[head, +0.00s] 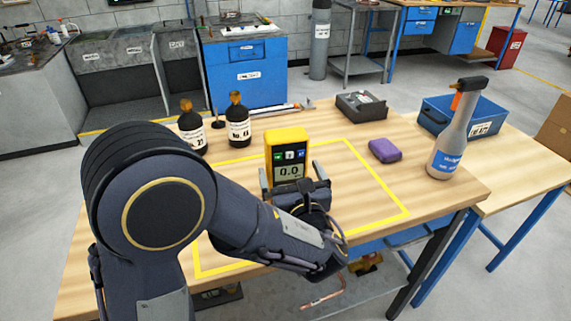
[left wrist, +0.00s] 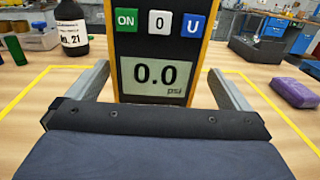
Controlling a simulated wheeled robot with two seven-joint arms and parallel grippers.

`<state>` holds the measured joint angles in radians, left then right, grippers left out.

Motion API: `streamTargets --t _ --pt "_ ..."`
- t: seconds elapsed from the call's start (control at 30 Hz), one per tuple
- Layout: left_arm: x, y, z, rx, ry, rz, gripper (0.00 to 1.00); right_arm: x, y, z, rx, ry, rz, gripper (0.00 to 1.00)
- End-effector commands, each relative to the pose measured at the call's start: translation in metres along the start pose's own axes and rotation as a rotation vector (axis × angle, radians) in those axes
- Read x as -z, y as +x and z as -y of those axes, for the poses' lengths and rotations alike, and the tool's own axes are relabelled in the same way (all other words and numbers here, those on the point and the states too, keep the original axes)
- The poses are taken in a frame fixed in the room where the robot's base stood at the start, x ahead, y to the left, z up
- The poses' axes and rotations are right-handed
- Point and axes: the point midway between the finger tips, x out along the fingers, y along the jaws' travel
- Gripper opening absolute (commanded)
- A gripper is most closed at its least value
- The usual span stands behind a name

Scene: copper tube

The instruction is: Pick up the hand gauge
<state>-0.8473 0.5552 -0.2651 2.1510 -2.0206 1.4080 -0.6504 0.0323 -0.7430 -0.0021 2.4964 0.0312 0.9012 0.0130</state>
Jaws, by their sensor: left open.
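The hand gauge (head: 288,150) is a yellow and black handheld meter that stands upright on the wooden table inside the yellow outline. In the left wrist view its face (left wrist: 156,50) fills the middle, with green, white and blue buttons and a screen reading 0.0 psi. My left gripper (head: 295,183) is open at the gauge's near side. In the left wrist view its two fingers (left wrist: 157,90) stand on either side of the gauge's lower body, with a gap on both sides. The gauge's base is hidden behind the gripper. My right gripper is not in view.
Two dark bottles (head: 238,127) stand behind on the left. A purple block (head: 385,150) lies to the right, with a spray bottle (head: 455,140) and a blue toolbox (head: 470,117) beyond. A grey box (head: 361,106) sits at the back. Table inside the outline is mostly clear.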

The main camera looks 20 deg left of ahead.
Motion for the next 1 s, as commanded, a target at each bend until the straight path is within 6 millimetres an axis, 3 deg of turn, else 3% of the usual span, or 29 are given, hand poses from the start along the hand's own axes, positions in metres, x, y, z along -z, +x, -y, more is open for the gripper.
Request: streamTargets --t 0.23,0.57,1.0 --pt "0.008 0.037 -0.005 -0.004 0.0 0.0 1.0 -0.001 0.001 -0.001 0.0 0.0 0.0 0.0" --pt "0.008 0.044 -0.005 -0.001 0.001 -0.001 1.0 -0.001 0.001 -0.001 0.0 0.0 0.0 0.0" --pt "0.008 0.044 -0.005 -0.001 0.0 -0.001 0.44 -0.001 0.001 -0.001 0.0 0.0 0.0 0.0"
